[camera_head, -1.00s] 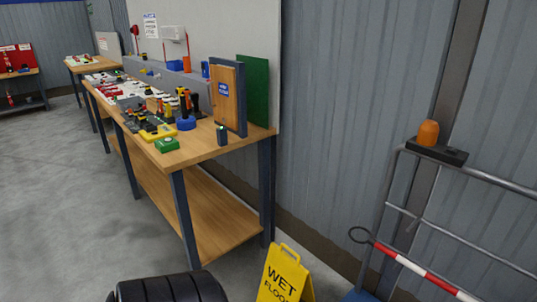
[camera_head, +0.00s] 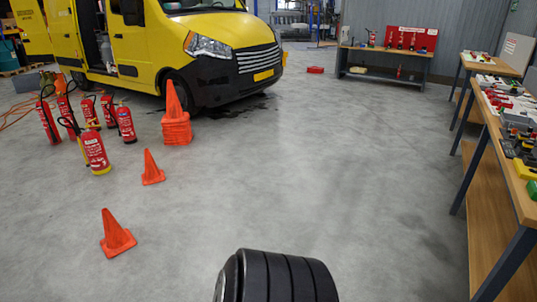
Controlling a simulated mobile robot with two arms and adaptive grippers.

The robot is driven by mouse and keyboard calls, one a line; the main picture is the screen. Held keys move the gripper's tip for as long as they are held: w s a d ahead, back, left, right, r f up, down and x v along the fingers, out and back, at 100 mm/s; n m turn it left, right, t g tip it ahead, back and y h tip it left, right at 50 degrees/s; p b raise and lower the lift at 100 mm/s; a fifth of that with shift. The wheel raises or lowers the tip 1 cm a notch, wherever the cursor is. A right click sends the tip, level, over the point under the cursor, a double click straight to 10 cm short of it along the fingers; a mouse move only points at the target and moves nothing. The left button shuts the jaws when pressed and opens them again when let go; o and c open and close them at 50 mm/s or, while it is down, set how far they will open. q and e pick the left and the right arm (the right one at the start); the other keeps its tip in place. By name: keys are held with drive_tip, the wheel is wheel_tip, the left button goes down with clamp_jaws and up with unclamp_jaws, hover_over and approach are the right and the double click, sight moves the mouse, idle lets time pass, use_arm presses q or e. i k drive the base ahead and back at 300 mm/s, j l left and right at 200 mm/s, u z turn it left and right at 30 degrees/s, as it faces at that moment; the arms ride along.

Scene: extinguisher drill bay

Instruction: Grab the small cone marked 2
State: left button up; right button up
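Two small orange cones stand apart on the grey floor at the left. The nearer small cone (camera_head: 116,236) is at lower left, and the farther small cone (camera_head: 152,169) is beyond it and a little to the right. Both are upright on square bases. I can read no number on either one, so I cannot tell which is marked 2. A stack of taller orange cones (camera_head: 176,118) stands behind them by the van. Neither of my grippers is in view.
Several red extinguishers (camera_head: 95,152) stand on the floor at the left. A yellow van (camera_head: 165,48) is parked behind. Workbenches line the right side (camera_head: 492,205), and a bench with a red board (camera_head: 386,52) stands at the back. The middle floor is clear.

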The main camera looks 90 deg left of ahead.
sight(117, 240)
drive_tip(key=u, duration=4.1)
drive_tip(key=i, duration=0.55)
